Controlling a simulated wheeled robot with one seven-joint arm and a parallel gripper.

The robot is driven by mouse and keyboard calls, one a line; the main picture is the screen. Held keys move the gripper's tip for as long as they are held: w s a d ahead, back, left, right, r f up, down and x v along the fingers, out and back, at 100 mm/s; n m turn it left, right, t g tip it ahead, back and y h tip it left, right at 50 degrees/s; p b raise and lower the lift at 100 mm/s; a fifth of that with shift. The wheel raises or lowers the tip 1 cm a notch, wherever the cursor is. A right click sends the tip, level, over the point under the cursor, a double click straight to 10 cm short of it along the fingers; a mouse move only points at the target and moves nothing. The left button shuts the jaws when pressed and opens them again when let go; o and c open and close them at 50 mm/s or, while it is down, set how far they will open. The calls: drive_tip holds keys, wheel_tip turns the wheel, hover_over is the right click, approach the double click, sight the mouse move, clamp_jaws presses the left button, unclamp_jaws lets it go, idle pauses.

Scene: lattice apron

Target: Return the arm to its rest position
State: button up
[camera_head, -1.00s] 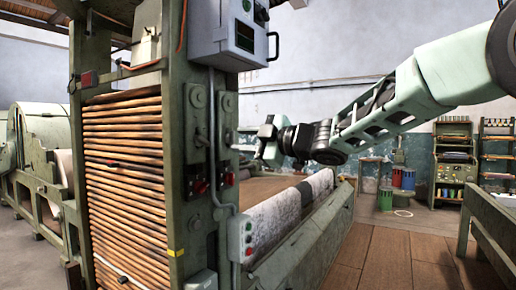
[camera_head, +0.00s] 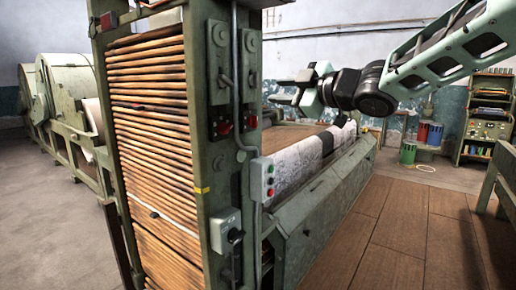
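My arm reaches in from the upper right of the head view, with its pale green lattice link and dark wrist joint. My gripper (camera_head: 289,90) is at the end of it, pointing left, a little right of the tall green machine frame (camera_head: 203,120). It hangs above the machine's long bed. The fingers look spread apart, with nothing seen between them. The fingertips are small and close to the frame in the picture; I cannot tell whether they touch it.
A slatted wooden stack (camera_head: 150,120) fills the frame's side. A grey fabric roll (camera_head: 297,165) lies on the green bed (camera_head: 320,205). A control box with buttons (camera_head: 267,180) juts from the post. A shelf (camera_head: 487,125) and coloured bins (camera_head: 428,133) stand at the back right. The plank floor (camera_head: 400,230) is clear.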

drive_tip(key=s+d+f+m+g+h, duration=0.15)
drive_tip(key=s+f+m+h, duration=0.25)
drive_tip(key=s+f, duration=0.4)
drive_tip(key=s+a+f+m+g+h, duration=0.1)
drive_tip(key=s+f+m+g+h, duration=0.25)
drive_tip(key=s+f, duration=0.45)
drive_tip(key=s+d+f+m+g+h, duration=0.1)
drive_tip(key=s+d+f+g, duration=0.1)
drive_tip(key=s+f, duration=0.2)
drive_tip(key=s+d+f+m+g+h, duration=0.1)
drive_tip(key=s+f, duration=0.4)
drive_tip(key=s, duration=0.6)
drive_tip(key=s+d+f+m+g+h, duration=0.2)
drive_tip(key=s+d+f+g, duration=0.1)
drive_tip(key=s, duration=0.4)
drive_tip(key=shift+s+d+f+g, duration=0.2)
drive_tip(key=shift+f+g, duration=0.5)
drive_tip(key=shift+f, duration=0.05)
